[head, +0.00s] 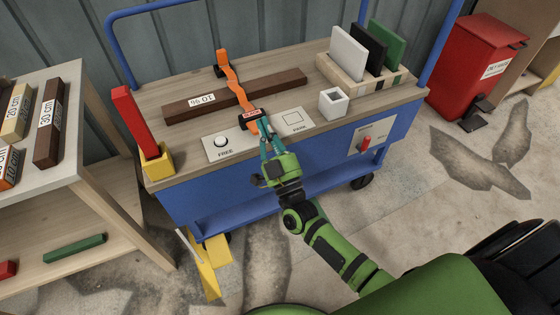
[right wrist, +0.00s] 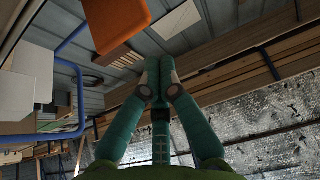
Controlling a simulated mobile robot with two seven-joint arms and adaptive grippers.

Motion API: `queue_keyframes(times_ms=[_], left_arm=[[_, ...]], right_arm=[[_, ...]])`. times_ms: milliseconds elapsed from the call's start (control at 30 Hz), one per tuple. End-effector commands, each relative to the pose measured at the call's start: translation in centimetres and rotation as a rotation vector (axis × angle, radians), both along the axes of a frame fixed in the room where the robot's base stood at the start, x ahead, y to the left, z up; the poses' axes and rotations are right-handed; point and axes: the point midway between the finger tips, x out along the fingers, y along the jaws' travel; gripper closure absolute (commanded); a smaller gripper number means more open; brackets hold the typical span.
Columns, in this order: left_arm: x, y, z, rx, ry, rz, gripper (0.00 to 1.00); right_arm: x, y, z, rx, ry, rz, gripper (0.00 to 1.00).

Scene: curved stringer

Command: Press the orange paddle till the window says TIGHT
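A dark brown beam (head: 200,104) lies on the top of the blue cart. An orange strap (head: 234,84) runs across the beam, from an orange end piece (head: 222,62) at the back to a black and orange tensioner at the front. The tensioner's small window (head: 252,114) shows a red label, too small to read surely. My right gripper (head: 264,138) is at the front of the tensioner, its teal fingers close together; contact is unclear. In the right wrist view its fingertips (right wrist: 160,76) meet with nothing between them, and an orange part (right wrist: 116,22) shows close by at upper left. My left gripper is out of view.
A white panel marked FREE (head: 222,142) with a round white button lies beside the tensioner. A red block in a yellow holder (head: 157,160) stands at the left corner.

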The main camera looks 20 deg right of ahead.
Motion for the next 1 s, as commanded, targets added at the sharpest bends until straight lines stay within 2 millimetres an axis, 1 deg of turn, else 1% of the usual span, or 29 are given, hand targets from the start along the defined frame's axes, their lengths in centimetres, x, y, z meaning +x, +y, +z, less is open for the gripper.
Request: queue_keyframes(times_ms=[33,200,300,400,600,1000], left_arm=[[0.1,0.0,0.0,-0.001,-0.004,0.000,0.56],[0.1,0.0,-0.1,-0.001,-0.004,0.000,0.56],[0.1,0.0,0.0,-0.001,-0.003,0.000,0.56],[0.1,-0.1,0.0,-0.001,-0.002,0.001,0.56],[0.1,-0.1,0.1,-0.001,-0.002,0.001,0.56],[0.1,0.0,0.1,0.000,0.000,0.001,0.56]], right_arm=[[-1.7,0.0,-1.5,-0.003,0.018,0.002,1.00],[-5.1,-0.1,-2.9,-0.001,0.014,0.002,1.00],[-6.7,-0.1,-3.5,-0.003,0.013,0.002,1.00],[-7.7,-0.2,-3.9,-0.003,0.012,0.002,1.00],[-8.4,-0.2,-4.1,-0.002,0.008,0.003,1.00],[-8.4,-0.2,-4.1,-0.001,0.008,0.002,1.00]])
